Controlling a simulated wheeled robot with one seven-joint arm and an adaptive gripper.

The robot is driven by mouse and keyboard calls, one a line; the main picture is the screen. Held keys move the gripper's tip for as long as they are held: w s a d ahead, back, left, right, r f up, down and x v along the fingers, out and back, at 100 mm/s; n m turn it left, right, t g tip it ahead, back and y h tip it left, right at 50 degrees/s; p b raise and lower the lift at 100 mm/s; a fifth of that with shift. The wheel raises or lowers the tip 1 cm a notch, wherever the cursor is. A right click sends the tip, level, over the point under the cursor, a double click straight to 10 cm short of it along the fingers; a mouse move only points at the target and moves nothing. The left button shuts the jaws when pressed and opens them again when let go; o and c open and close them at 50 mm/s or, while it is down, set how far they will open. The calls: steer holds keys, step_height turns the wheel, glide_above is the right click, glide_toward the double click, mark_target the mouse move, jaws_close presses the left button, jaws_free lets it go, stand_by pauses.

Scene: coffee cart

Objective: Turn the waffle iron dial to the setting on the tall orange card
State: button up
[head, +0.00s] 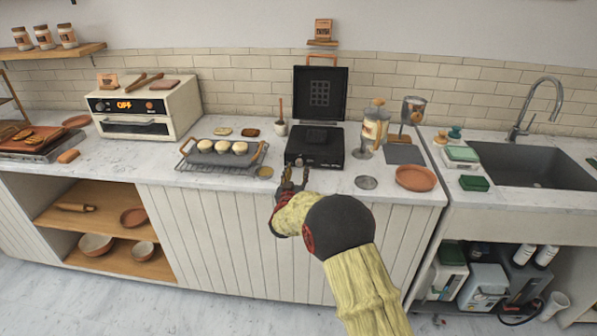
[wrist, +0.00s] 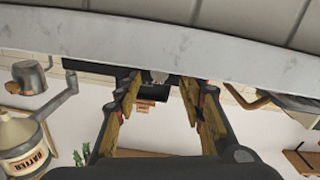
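The black waffle iron (head: 335,158) stands on the counter with its lid (head: 320,92) raised. Its front face is small in the head view, and the dial's setting cannot be read. An upright orange-brown card (head: 323,28) stands on a small wall shelf above the iron; its writing is too small to read. The wrist view, which looks upside down, shows an orange card (wrist: 145,106) between the fingers in the background. My gripper (head: 291,178) is at the counter's front edge, just before the iron. Its fingers (wrist: 160,95) are apart with nothing between them.
A wire rack (head: 215,168) with a muffin tray is left of the iron. An oven (head: 146,108) is further left. The sink (head: 530,165) is far right.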

mark_target(299, 163)
steer(key=shift+w, duration=1.1)
steer(key=shift+c, duration=1.2)
steer(key=c, duration=0.7)
jaws_close()
